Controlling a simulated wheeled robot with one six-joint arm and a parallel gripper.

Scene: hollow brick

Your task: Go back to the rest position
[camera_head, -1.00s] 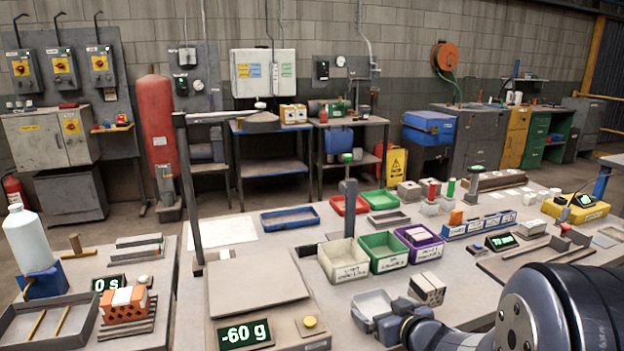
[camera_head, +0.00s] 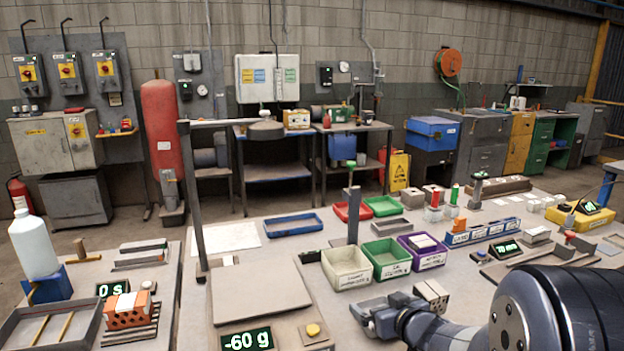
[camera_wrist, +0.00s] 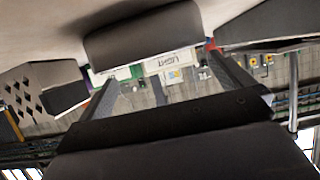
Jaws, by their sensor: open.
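My gripper (camera_head: 368,312) is low over the front of the bench, left of a grey hollow block (camera_head: 432,294). Its jaws are open and I see nothing held between them. In the wrist view my gripper (camera_wrist: 165,78) shows its two dark fingers apart, with the view turned over. A block with diamond-shaped holes (camera_wrist: 38,88) shows at the left of that view, outside the fingers. An orange hollow brick (camera_head: 127,312) sits on a slatted rack at the left.
A scale (camera_head: 262,285) reading -60 g is left of my gripper. White (camera_head: 345,268), green (camera_head: 388,258) and purple (camera_head: 424,250) bins stand just behind it. A dark post (camera_head: 353,210) rises behind the bins. A blue tray (camera_head: 292,222) lies farther back.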

